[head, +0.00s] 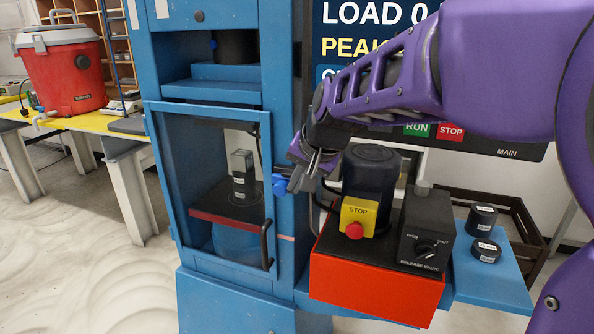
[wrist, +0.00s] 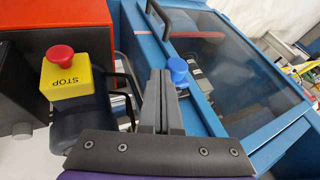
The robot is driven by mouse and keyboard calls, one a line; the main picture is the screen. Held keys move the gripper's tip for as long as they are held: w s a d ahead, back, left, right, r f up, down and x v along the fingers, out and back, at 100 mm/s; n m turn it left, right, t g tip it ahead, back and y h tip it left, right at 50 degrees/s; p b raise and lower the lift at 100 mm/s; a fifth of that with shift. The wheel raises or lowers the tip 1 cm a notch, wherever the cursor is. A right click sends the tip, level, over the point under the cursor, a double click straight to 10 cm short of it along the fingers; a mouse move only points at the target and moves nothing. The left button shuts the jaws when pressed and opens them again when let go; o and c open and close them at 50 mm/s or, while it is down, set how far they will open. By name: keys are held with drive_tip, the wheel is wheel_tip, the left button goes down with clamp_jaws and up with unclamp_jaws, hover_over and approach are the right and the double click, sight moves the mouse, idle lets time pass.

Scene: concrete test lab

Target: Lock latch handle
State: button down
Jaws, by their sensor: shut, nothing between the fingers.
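A blue latch handle (head: 280,185) with a rounded knob sits on the right side of the blue machine's front, beside the clear door. It also shows in the wrist view (wrist: 178,68), just right of my fingertips. The door (head: 205,108) has a blue frame, a see-through panel and a black pull handle (head: 266,245). It looks shut or nearly shut against the frame. My gripper (head: 303,178) is shut and empty, close to the right of the latch knob. In the wrist view its fingers (wrist: 160,80) are together; I cannot tell whether they touch the knob.
A red box (head: 372,288) carries a yellow-and-red stop button (head: 356,217), a dark cylinder (head: 371,170) and a release valve box (head: 427,232), close to my arm. Black weights (head: 482,218) sit on a blue shelf. A metal sample (head: 242,172) stands behind the door.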

sight(277, 184)
drive_tip(key=shift+w+a+p, duration=0.3)
drive_tip(key=shift+a+p, duration=0.1)
drive_tip(key=shift+a, duration=0.45)
drive_tip(key=shift+w+a+p, duration=0.3)
drive_tip(key=shift+a+p, duration=0.05)
drive_tip(key=shift+a, duration=0.45)
